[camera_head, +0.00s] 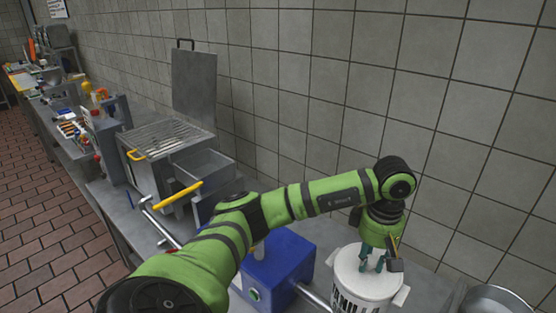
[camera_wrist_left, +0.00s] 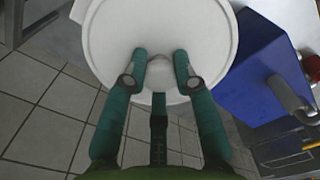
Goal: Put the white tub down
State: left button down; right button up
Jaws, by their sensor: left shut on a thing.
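The white tub (camera_head: 350,290) stands upright at the lower right of the head view, with dark lettering on its side. Its round white lid fills the top of the left wrist view (camera_wrist_left: 155,30). My left gripper (camera_head: 372,262) points down at the top of the tub. In the left wrist view its two green fingers (camera_wrist_left: 160,72) are shut on the small knob in the middle of the lid. The tub's bottom is out of the frame, so I cannot tell whether it touches the counter. My right gripper is not in view.
A blue box-shaped machine (camera_head: 278,268) with a metal bar stands close to the left of the tub. A metal bowl (camera_head: 495,301) is at the lower right corner. The tiled wall (camera_head: 300,100) runs behind. A fryer with a grate (camera_head: 165,138) stands farther left.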

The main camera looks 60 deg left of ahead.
aim_at(366, 275)
pick_arm(q)
jog(key=shift+f, duration=0.3)
notch_tip(366, 275, down, 5)
jog(key=shift+w+f+p, duration=0.1)
jog(key=shift+p, duration=0.95)
jog(key=shift+f, duration=0.75)
notch_tip(366, 275, down, 3)
jog(key=shift+a+f+p, duration=0.1)
jog(key=shift+p, duration=0.65)
jog(key=shift+f, duration=0.25)
jog(key=c, duration=1.4)
grip_release()
jog(key=shift+f+b, duration=0.1)
jog(key=shift+b, duration=0.2)
jog(key=o, duration=0.4)
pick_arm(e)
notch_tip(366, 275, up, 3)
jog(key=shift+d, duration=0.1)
pick_arm(q)
jog(key=shift+r, duration=0.2)
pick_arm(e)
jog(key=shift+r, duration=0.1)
